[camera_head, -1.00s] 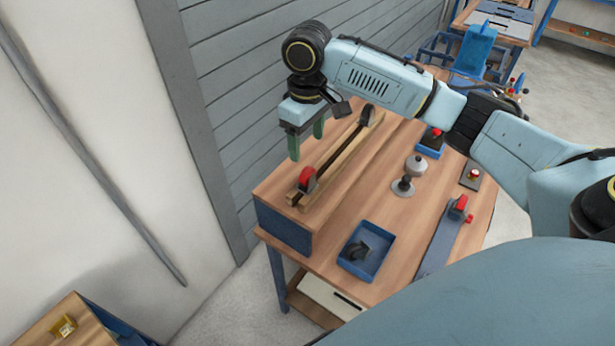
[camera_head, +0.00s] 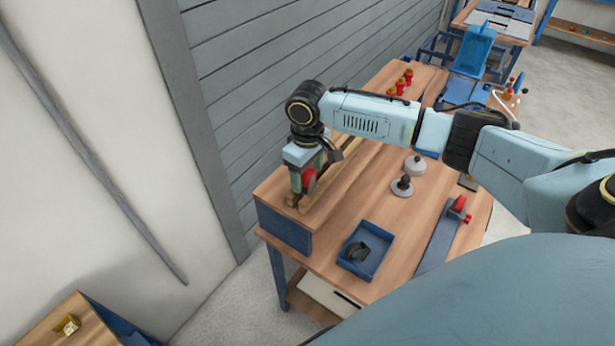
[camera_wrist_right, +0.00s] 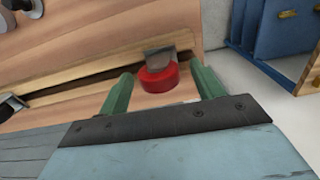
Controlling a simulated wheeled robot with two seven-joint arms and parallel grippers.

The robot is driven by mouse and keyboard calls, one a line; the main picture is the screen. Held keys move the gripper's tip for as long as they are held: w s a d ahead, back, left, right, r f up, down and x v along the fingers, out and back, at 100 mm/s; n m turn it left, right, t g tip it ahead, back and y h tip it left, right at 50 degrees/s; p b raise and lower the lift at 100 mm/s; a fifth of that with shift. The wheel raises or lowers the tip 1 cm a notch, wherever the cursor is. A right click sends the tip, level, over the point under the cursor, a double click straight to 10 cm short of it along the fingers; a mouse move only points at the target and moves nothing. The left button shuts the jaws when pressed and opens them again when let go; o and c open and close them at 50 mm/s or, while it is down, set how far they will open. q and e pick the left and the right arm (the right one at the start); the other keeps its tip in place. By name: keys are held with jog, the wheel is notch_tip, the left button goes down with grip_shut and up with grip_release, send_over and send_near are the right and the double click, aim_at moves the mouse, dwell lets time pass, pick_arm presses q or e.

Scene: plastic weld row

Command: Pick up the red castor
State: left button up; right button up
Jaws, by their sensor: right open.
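The red castor (camera_head: 309,179) sits at the near end of a wooden rail (camera_head: 330,187) on the workbench. In the right wrist view the castor (camera_wrist_right: 158,79) is a red wheel with a grey metal bracket, lying between the two green fingers. My right gripper (camera_wrist_right: 160,88) is open, with a finger on either side of the castor and gaps visible. In the head view the right gripper (camera_head: 308,178) points down at the rail end and partly covers the castor. My left gripper is not in view.
The slatted wall (camera_head: 260,110) runs close behind.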

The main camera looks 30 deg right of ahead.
jog(key=shift+f, duration=0.75)
jog(key=c, duration=1.2)
jog(key=shift+o, duration=0.2)
jog(key=shift+r, duration=0.1)
